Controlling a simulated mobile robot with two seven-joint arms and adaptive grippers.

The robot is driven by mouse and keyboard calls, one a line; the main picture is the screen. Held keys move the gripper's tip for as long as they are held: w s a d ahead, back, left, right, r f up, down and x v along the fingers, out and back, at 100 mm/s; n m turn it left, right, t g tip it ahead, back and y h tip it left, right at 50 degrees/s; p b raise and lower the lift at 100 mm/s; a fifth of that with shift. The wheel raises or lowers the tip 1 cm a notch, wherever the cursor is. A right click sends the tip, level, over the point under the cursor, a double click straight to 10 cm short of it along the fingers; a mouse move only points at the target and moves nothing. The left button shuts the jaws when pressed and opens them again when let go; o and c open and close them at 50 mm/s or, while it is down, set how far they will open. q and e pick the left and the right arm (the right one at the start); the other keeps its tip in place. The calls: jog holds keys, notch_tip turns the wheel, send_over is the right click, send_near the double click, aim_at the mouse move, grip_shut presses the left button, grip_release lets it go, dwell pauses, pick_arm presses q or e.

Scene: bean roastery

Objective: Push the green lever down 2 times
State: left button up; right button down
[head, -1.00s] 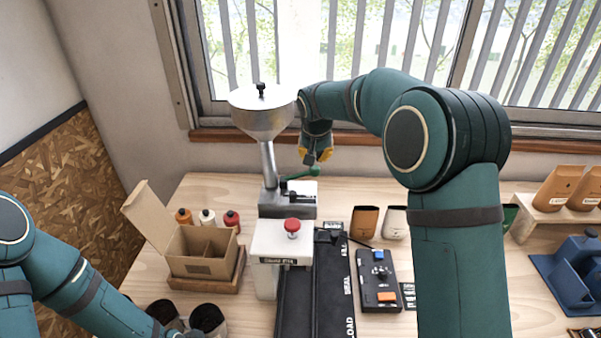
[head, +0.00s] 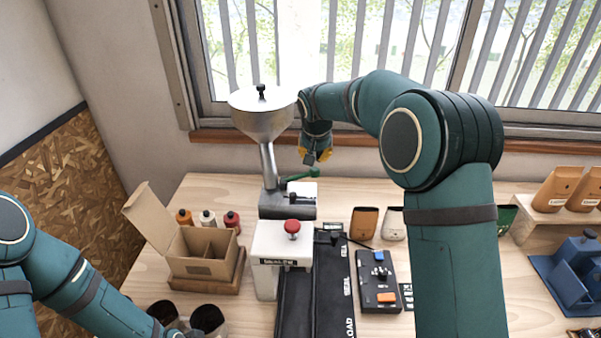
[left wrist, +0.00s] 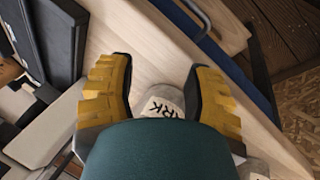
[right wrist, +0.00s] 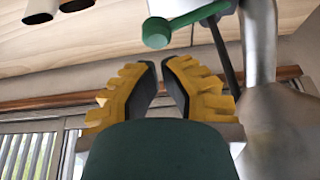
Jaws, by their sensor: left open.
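The green lever (head: 300,177) sticks out to the right from the grey block under the metal hopper in the head view. Its round knob (right wrist: 157,33) and arm show at the top of the right wrist view. My right gripper (head: 316,160) is just above the knob in the head view. In the right wrist view its yellow fingers (right wrist: 160,64) are together and empty, apart from the knob. My left gripper (left wrist: 160,85) is open in the left wrist view, with a pale lettered container (left wrist: 163,101) below, between its fingers; it is outside the head view.
The metal hopper (head: 262,120) rises left of my right gripper. A white unit with a red button (head: 292,227) stands in front, beside a black belt (head: 332,285) and a control box (head: 378,280). An open cardboard box (head: 203,252) stands left. Pouches (head: 364,223) stand right of the belt.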

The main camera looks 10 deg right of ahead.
pick_arm(q)
jog(key=shift+r, duration=0.2)
pick_arm(e)
jog(key=shift+w+d, duration=0.1)
jog(key=shift+w, duration=0.1)
pick_arm(q)
jog(key=shift+f, duration=0.25)
pick_arm(e)
jog(key=shift+f, duration=0.25)
pick_arm(q)
jog(key=shift+f+b, duration=0.25)
jog(key=shift+b, duration=0.1)
pick_arm(e)
jog(key=shift+f, duration=0.35)
